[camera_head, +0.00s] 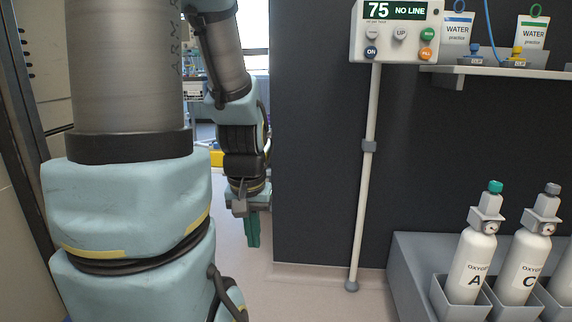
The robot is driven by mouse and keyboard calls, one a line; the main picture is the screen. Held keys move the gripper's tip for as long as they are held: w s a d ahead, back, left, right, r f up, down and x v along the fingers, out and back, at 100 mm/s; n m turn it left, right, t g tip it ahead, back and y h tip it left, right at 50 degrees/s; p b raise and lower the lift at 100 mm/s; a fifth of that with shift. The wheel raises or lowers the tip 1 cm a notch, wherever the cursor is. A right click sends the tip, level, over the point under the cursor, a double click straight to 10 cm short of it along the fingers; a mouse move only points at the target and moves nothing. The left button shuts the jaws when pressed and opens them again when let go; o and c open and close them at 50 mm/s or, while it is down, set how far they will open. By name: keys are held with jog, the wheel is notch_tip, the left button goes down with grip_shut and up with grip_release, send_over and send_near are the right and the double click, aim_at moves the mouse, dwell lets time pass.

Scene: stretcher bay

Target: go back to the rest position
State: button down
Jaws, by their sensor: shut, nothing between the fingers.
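My gripper (252,229) hangs at the end of my arm, left of the middle of the head view, pointing down. Its green fingers are together with nothing visible between them. It is in front of the gap beside the dark wall and touches nothing that I can see. My large arm links fill the left side of the view and hide much of what is behind them.
A pump (396,30) reading "75 NO LINE" stands on a pole (366,180). A shelf (500,71) holds two water bags. Oxygen cylinders A (472,262) and C (523,264) stand in a grey rack (410,268) at right. Floor (310,300) before the dark wall (315,150) is clear.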

notch_tip(320, 180, up, 26)
jog(key=p, duration=2.3)
jog(key=shift+f, duration=0.15)
